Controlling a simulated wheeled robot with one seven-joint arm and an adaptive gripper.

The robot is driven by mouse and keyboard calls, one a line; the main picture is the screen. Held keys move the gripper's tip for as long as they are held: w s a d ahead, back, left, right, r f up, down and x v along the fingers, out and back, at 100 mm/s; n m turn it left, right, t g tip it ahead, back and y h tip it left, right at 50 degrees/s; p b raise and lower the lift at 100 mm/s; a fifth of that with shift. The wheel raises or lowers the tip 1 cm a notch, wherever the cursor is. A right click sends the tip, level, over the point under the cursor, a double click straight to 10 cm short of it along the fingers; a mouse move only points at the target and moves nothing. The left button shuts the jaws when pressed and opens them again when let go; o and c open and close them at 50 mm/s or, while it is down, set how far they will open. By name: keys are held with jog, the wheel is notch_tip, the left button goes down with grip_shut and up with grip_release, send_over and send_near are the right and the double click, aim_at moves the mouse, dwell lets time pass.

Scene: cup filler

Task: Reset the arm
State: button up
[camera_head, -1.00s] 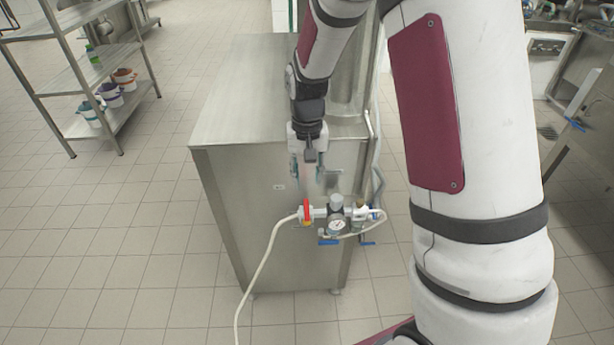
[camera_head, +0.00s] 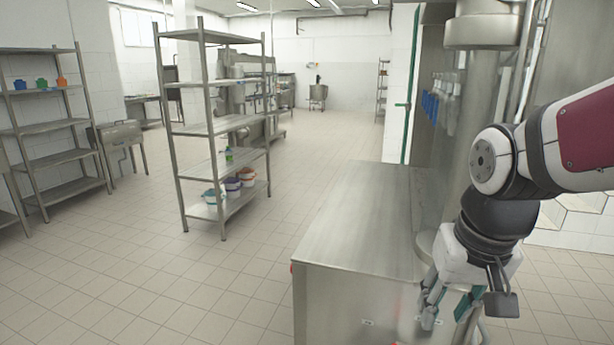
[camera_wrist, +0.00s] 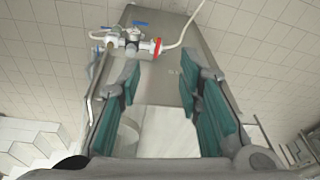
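My gripper (camera_head: 448,308) hangs at the lower right of the head view, pointing down beside the front right corner of the steel cabinet (camera_head: 355,230). In the wrist view my gripper (camera_wrist: 162,68) has its two teal-padded fingers wide apart with nothing between them. The valve and gauge assembly (camera_wrist: 132,38) with a red-handled tap (camera_wrist: 157,47) is on the cabinet side, beyond the fingertips and apart from them. In the head view the assembly is below the frame or hidden.
A white hose (camera_wrist: 188,25) runs from the assembly. A steel column (camera_head: 480,110) rises behind the cabinet top. A steel shelf (camera_head: 215,125) with several buckets stands to the left. Open tiled floor (camera_head: 200,285) lies between shelf and cabinet.

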jog(key=s+r+n+t, duration=0.1)
jog(key=s+r, duration=0.2)
jog(key=s, duration=0.9)
jog(key=shift+s+a+r+t+p, duration=0.2)
jog(key=shift+r+t+p, duration=0.1)
jog(key=shift+r+p, duration=0.1)
